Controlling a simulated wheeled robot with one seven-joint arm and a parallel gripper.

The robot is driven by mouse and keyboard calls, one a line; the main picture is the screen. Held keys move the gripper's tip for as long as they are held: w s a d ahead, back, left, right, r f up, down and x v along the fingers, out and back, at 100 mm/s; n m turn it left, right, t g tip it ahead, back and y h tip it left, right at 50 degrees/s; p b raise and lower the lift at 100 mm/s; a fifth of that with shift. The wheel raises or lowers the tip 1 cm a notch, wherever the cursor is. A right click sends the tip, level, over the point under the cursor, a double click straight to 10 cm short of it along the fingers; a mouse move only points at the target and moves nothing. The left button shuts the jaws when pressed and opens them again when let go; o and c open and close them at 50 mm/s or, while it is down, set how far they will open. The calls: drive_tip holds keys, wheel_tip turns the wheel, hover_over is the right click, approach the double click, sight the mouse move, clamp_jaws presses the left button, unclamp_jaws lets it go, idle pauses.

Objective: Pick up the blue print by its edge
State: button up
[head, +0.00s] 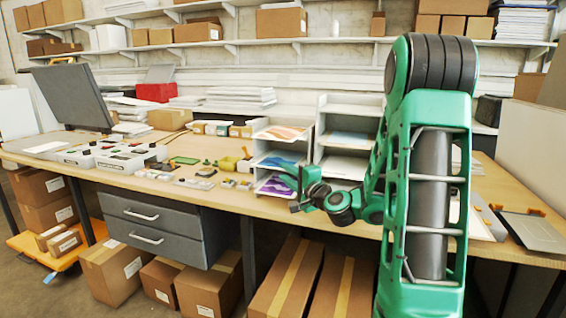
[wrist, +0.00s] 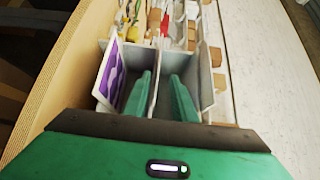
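A two-column rack of grey trays stands on the bench. In the head view, a blue print (head: 281,159) lies in the middle tray of its left column. A paler blue print (head: 350,138) lies in the right column, so more than one print looks bluish. My gripper (head: 294,193) is in front of the rack, near its lower trays, and partly covers them. No blue print can be made out there.
A purple print (head: 272,187) lies in the bottom left tray, and it also shows in the wrist view (wrist: 108,72). An orange-brown print (head: 284,132) lies in the top left tray. Small tools and parts (head: 205,172) lie left of the rack. Cardboard boxes (head: 310,283) stand under the bench.

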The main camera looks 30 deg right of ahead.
sight(274, 167)
drive_tip(key=shift+w+f, duration=0.2)
drive_tip(key=shift+w, duration=3.65)
drive_tip(key=shift+c, duration=0.7)
clamp_jaws()
